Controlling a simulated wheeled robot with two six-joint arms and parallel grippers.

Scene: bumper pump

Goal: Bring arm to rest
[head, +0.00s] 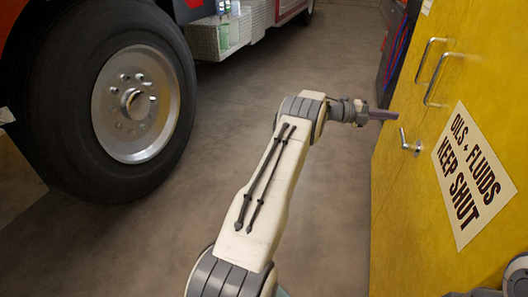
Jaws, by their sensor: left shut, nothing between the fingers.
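My left arm (262,195), pale with dark grey joints, rises from the bottom middle and bends right at its upper joint. My left gripper (388,115) is at its end, shut and empty, pointing right toward the yellow cabinet (405,215). Its tips are close to the cabinet's front, above and left of a metal lever handle (408,143). I cannot tell whether they touch the cabinet. A bit of my right arm shows at the bottom right edge; its gripper is not in view.
A truck's large black wheel (140,100) stands on the left. A metal step (222,38) holds bottles behind it. The cabinet has two bar handles (437,78) and a sign (468,175) reading "OILS + FLUIDS KEEP SHUT". The concrete floor (225,130) between is clear.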

